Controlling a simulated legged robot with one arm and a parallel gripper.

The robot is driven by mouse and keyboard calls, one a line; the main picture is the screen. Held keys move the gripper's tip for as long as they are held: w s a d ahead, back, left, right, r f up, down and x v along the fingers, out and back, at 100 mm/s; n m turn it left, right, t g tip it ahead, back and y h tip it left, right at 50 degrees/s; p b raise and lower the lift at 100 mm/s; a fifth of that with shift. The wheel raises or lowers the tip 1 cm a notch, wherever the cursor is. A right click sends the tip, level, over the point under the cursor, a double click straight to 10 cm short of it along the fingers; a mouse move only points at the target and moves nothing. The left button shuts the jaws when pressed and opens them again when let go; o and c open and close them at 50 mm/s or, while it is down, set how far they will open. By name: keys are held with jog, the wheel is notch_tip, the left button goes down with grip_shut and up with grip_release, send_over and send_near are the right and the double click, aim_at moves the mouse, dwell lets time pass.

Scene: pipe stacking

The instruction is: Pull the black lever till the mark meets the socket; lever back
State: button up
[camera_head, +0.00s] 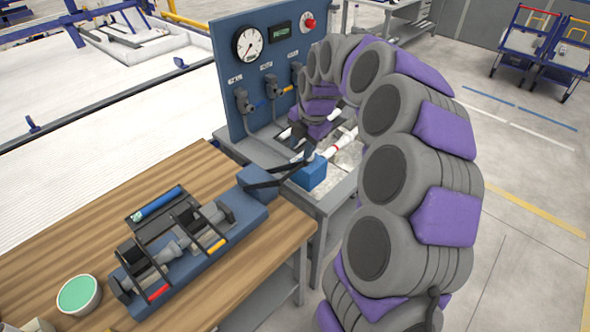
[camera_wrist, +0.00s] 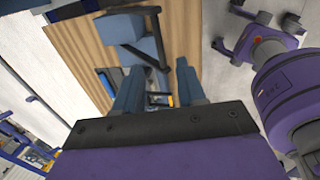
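The black lever (camera_head: 275,178) reaches from the blue fixture (camera_head: 240,222) on the wooden table toward my gripper (camera_head: 309,156). In the wrist view the lever (camera_wrist: 148,55) shows as dark bars meeting near the gap between my fingertips (camera_wrist: 160,68). The fingers stand apart with a clear gap; I cannot tell whether they touch the lever. My arm hides part of that area, and the meeting of mark and socket is not clear.
The fixture's near part holds grey pipe fittings (camera_head: 170,252). A green-filled bowl (camera_head: 78,294) stands at the table's front left. A blue gauge panel (camera_head: 252,75) with valves rises behind the grey bench (camera_head: 338,200). Open floor lies to the right.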

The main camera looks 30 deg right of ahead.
aim_at(292, 172)
jog(key=x, duration=0.3)
jog(key=b+x, duration=0.1)
jog(key=x, duration=0.2)
jog(key=a+x, duration=0.1)
jog(key=x, duration=0.2)
jog(key=shift+a+f+b, duration=0.1)
jog(key=shift+f+b, duration=0.1)
jog(key=shift+b, duration=0.2)
jog(key=shift+w+d+f, duration=0.1)
jog(key=shift+d+f, duration=0.15)
jog(key=shift+d, duration=0.2)
jog(key=shift+a+r, duration=0.1)
jog(key=shift+a, duration=0.25)
jog(key=c, duration=0.4)
grip_shut()
